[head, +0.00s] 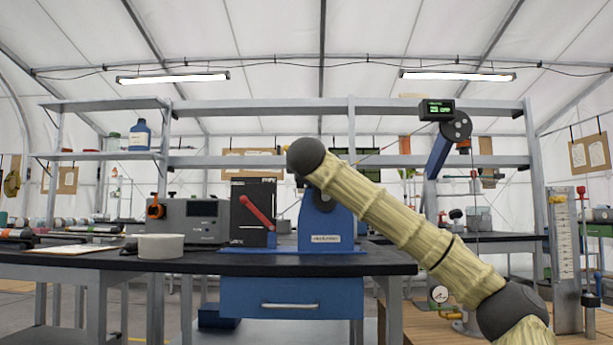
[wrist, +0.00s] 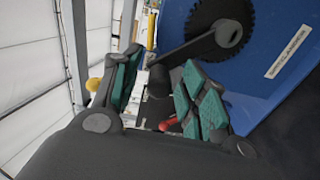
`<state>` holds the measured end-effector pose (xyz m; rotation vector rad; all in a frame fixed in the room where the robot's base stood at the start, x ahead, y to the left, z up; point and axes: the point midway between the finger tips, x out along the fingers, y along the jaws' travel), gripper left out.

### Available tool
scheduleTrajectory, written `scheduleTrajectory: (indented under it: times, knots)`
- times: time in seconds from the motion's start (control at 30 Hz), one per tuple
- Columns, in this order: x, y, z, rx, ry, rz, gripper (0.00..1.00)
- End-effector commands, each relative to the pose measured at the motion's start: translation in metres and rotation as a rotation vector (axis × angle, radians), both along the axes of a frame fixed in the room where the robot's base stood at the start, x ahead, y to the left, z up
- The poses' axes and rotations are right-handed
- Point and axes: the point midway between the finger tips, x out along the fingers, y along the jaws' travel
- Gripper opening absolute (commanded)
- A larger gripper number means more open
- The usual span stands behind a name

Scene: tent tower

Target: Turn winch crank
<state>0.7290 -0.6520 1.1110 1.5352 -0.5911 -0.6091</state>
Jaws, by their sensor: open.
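The blue winch (head: 338,225) stands on the dark bench, partly hidden behind my arm in the head view. In the wrist view its blue housing (wrist: 290,85) and dark toothed gear (wrist: 245,12) fill the upper right. The dark winch crank (wrist: 195,46) runs from the hub down and left, with its dark handle (wrist: 158,82) at the lower end. My gripper (wrist: 160,76) is open, with green-padded fingers on either side of the handle. I cannot tell whether a pad touches it. The gripper is hidden in the head view.
A black box with a red lever (head: 258,213) stands left of the winch. A blue pulley arm (head: 438,155) and a lit green display (head: 437,110) are at upper right. Shelves (head: 265,162) stand behind.

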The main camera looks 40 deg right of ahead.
Motion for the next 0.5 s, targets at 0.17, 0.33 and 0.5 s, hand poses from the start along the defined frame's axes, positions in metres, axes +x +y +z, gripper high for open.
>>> scheduleTrajectory:
  times: [0.17,0.33,0.5]
  knots:
    - [-0.004,0.004,0.001,-0.001,-0.001,0.001,0.43]
    - [-0.02,0.019,0.002,-0.002,-0.002,0.002,0.43]
    - [-0.043,0.041,0.002,-0.001,-0.002,0.002,0.43]
